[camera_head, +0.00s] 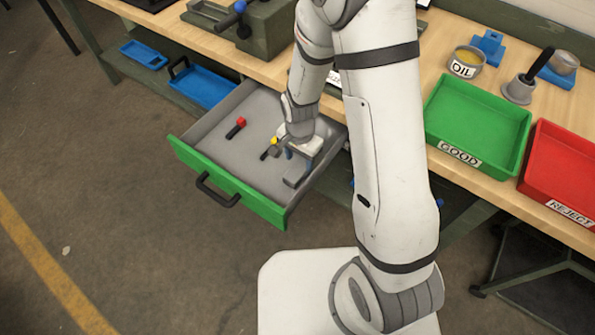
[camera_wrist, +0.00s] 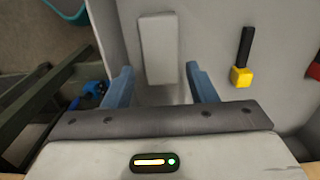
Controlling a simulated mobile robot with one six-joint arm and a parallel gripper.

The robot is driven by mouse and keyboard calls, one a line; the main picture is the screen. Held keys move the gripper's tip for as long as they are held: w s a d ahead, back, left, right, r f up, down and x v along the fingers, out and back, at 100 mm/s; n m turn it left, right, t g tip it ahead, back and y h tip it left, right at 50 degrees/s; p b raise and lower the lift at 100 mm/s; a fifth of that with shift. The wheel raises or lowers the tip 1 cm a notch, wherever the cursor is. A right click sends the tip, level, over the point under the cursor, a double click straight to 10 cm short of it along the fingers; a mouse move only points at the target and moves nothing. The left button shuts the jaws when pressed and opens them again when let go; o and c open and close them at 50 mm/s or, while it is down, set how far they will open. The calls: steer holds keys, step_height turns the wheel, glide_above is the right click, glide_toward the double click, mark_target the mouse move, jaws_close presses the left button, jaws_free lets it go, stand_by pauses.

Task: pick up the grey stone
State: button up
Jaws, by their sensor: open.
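The grey stone (camera_wrist: 157,48) is a pale grey oblong block lying in the open drawer. In the wrist view it is upper centre, beyond and between the two blue fingers of my gripper (camera_wrist: 159,82), with gaps on both sides. In the head view my gripper (camera_head: 299,160) is inside the right part of the drawer, pointing down. The stone is hard to make out there, being partly hidden by my gripper. My gripper is open and holds nothing.
The grey drawer (camera_head: 197,153) has a green front. It holds a yellow-ended tool (camera_wrist: 241,76) beside my gripper and a red-ended tool (camera_head: 237,127). The drawer's side wall (camera_wrist: 104,30) is close to the left finger. Green (camera_head: 480,108) and red (camera_head: 560,158) trays stand on the bench.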

mark_target(298, 169)
steer(key=f, duration=0.4)
steer(key=shift+s+a, duration=0.25)
steer(key=shift+s, duration=0.05)
steer(key=shift+f, duration=0.55)
steer(key=shift+c, duration=0.3)
steer(key=c, duration=0.9)
